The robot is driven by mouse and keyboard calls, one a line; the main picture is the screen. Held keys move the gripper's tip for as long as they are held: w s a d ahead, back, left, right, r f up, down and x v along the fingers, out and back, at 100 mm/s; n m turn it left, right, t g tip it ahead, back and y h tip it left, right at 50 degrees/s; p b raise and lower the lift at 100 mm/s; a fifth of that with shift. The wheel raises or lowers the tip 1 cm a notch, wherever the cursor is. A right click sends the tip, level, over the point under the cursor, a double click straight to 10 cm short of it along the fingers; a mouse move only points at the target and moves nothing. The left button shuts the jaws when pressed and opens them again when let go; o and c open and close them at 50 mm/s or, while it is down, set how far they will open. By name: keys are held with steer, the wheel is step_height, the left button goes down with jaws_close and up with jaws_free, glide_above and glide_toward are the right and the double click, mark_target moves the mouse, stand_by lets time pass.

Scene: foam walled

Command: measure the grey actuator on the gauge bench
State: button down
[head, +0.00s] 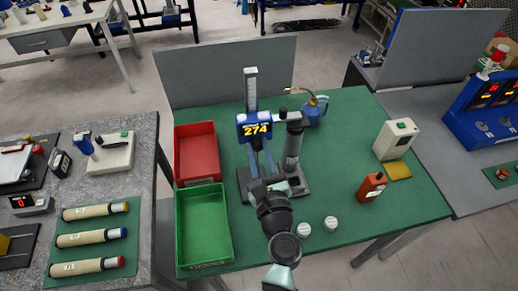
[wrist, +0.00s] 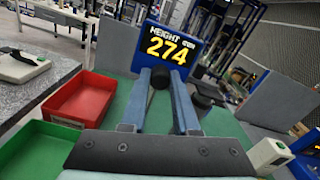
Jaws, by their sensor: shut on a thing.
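The height gauge (head: 251,85) stands on the green bench top, and its blue display reads 274; the display also shows in the wrist view (wrist: 168,48). The grey actuator (head: 293,150) stands upright at the gauge's right, on or beside its dark base, with its top close under the gauge's arm. Whether they touch I cannot tell. My gripper (head: 254,148) is in front of the gauge, just below the display. In the wrist view its fingers (wrist: 160,84) are shut on a dark round knob (wrist: 159,77) below the display. The actuator's lower part is partly hidden.
An empty red tray (head: 177,155) and an empty green tray (head: 182,225) lie left of the gauge. Two white round pieces (head: 304,228), an orange bottle (head: 371,187), a pale box (head: 395,140) and a blue oil can (head: 313,112) stand to the right. A grey panel (head: 200,78) rises behind.

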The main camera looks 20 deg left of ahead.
steer(key=shift+f, duration=0.3)
steer(key=c, duration=0.7)
jaws_free()
steer(key=shift+r, duration=0.1)
steer(key=shift+o, duration=0.2)
steer(key=b+v, duration=0.3)
steer(key=v, duration=1)
